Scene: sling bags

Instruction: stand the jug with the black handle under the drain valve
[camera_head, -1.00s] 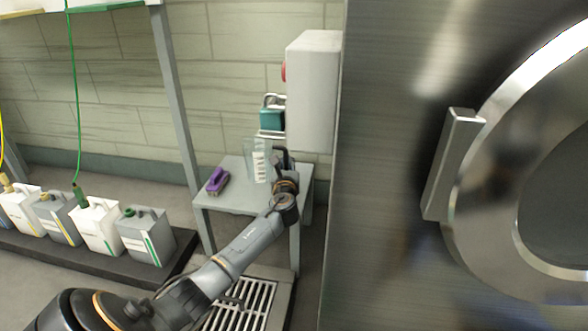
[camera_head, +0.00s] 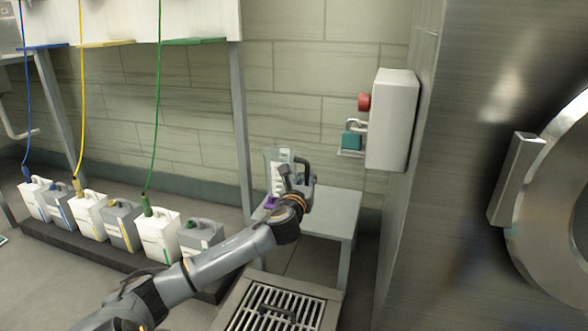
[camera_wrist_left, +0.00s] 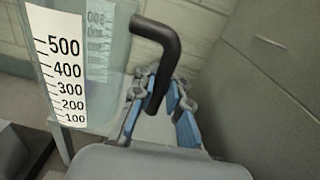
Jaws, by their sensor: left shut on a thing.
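The jug (camera_head: 269,172) is clear, with a white scale strip and a black handle (camera_head: 305,166). In the head view it appears upright in front of the left part of a small grey table; I cannot tell its height over the top. My left gripper (camera_head: 298,181) is shut on the handle. In the left wrist view, the jug's scale (camera_wrist_left: 65,75) is at the left, and the black handle (camera_wrist_left: 166,45) passes between the blue-padded fingers (camera_wrist_left: 158,108). I cannot make out a drain valve. My right gripper is not in view.
The grey table (camera_head: 335,212) has bare room at its right. A purple thing (camera_head: 270,202) is partly hidden behind the jug. A floor grate (camera_head: 275,308) lies in front. Several canisters (camera_head: 158,235) line the left. A large steel machine (camera_head: 480,90) stands at the right.

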